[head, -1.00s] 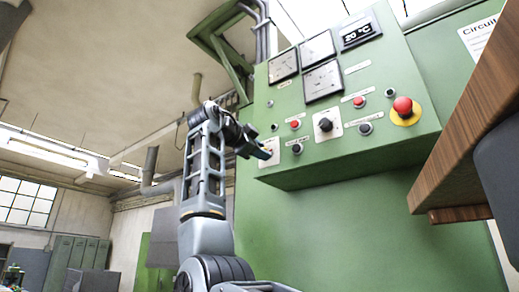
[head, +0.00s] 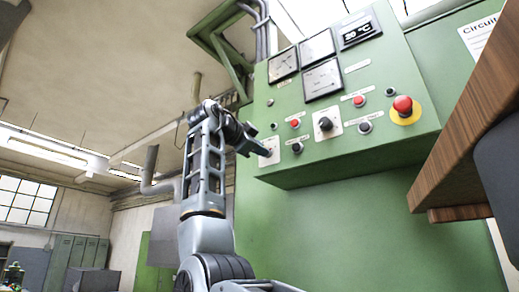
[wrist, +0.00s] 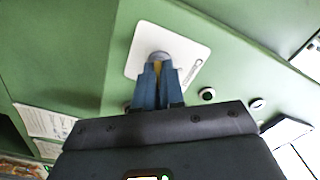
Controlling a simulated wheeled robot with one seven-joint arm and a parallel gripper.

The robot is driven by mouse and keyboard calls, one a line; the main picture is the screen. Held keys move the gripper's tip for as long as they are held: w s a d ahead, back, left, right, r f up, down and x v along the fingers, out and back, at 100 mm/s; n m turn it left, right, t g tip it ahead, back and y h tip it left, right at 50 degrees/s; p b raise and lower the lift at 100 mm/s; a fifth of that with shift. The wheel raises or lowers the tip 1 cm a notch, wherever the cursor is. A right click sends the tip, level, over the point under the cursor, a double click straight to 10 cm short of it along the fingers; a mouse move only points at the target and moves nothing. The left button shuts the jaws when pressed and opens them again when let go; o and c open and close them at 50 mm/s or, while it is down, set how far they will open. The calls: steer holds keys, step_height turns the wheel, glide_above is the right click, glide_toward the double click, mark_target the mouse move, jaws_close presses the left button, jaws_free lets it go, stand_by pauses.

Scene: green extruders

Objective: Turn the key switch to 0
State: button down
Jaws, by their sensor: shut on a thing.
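The key switch is on a white plate (head: 274,145) at the lower left of the green control panel. In the wrist view its plate (wrist: 138,63) shows at the top middle, with a round grey collar at its centre. My gripper (head: 265,153) is at this plate, reaching in from the left. In the wrist view the blue fingers of my gripper (wrist: 158,72) are shut on the key (wrist: 157,67), a narrow yellowish piece just in front of the collar. The fingers hide most of the key, and I cannot read its position.
Beside the switch are a black button (head: 297,147) and a black rotary knob (head: 325,124) on a white plate. A red emergency button (head: 403,105) is farther right. A brown wooden edge (head: 465,150) juts in at the right. The space below the panel is clear.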

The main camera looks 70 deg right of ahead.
steer(key=shift+f+n, duration=0.15)
steer(key=shift+n, duration=5.55)
steer(key=c, duration=1.2)
jaws_free()
steer(key=shift+c, duration=0.2)
steer(key=b+v, duration=0.2)
steer(key=v, duration=0.5)
steer(key=shift+a, duration=0.35)
steer(key=shift+w, duration=0.15)
